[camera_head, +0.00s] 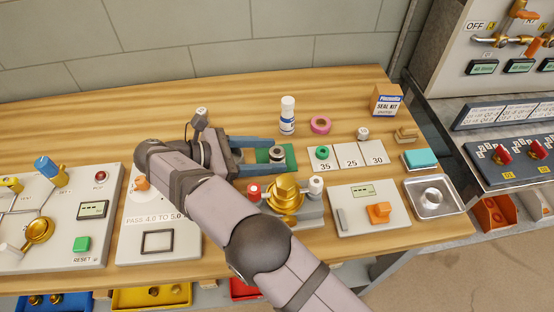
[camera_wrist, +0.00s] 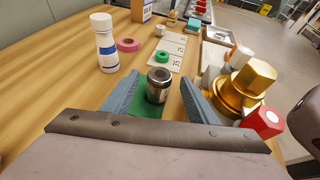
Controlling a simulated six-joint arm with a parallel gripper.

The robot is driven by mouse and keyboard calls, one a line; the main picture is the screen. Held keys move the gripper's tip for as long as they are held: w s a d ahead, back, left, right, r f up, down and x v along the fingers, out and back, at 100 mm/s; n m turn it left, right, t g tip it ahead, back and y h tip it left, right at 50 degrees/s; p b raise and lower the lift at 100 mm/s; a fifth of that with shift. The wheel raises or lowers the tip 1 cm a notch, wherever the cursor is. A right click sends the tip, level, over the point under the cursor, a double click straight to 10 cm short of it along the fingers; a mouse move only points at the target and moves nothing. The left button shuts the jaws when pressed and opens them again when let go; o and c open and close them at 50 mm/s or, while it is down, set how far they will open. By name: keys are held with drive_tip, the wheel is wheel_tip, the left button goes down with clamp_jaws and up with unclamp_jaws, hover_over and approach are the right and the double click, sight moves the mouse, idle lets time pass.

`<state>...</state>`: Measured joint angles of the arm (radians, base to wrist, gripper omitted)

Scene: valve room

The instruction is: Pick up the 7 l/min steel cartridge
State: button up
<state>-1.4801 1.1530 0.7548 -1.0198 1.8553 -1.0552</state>
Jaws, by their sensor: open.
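A small steel cartridge (camera_wrist: 159,84) with a dark label band stands upright on a green mat (camera_wrist: 147,109) in the wrist view. It also shows in the head view (camera_head: 277,154), where the mat is partly covered by my gripper. The label is too small to read. My gripper (camera_head: 282,154) is open, with one blue finger on each side of the cartridge. In the wrist view the fingers of my gripper (camera_wrist: 161,85) stand apart from the cartridge, with a gap on both sides.
A brass valve fitting (camera_head: 286,192) with red and white caps stands close in front. A white bottle (camera_head: 288,115) and pink tape roll (camera_head: 321,124) stand behind. To the right, a card (camera_head: 347,156) marked 35, 25, 30 holds a green ring (camera_head: 322,153).

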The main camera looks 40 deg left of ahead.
sight(290, 162)
drive_tip(key=shift+w+d+f, duration=0.25)
drive_tip(key=shift+w+d, duration=0.05)
drive_tip(key=shift+w, duration=0.25)
drive_tip(key=p+x, duration=0.1)
drive_tip(key=x, duration=0.3)
drive_tip(key=shift+r+p, duration=0.15)
drive_tip(key=shift+p, duration=0.2)
drive_tip(key=shift+w+d+f, duration=0.3)
drive_tip(key=shift+w+f, duration=0.05)
drive_tip(key=shift+w, duration=0.15)
clamp_jaws()
